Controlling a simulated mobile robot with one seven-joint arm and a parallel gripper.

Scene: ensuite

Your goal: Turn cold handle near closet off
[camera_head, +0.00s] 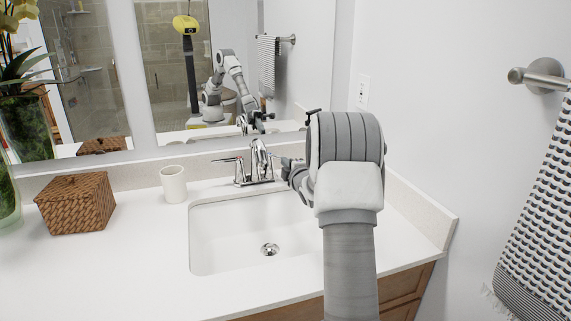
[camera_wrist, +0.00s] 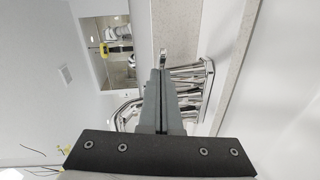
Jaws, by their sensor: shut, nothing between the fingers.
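A chrome faucet (camera_head: 259,160) stands behind the sink, with a spout in the middle. Its left lever handle (camera_head: 228,159) points left. The handle on the right side is largely hidden behind my gripper (camera_head: 286,166), which is beside the faucet on its right. In the wrist view my gripper (camera_wrist: 161,72) has its two dark fingers together with nothing between them. Chrome faucet parts (camera_wrist: 190,88) show on both sides of the fingers there. I cannot tell whether the fingers touch the handle, nor which lever is the cold one. No running water is visible.
The white sink (camera_head: 225,240) is empty. A white cup (camera_head: 173,184) and a wicker box (camera_head: 76,203) stand on the counter to the left. A mirror (camera_head: 300,60) rises behind the faucet. A towel (camera_head: 540,210) hangs at the right wall.

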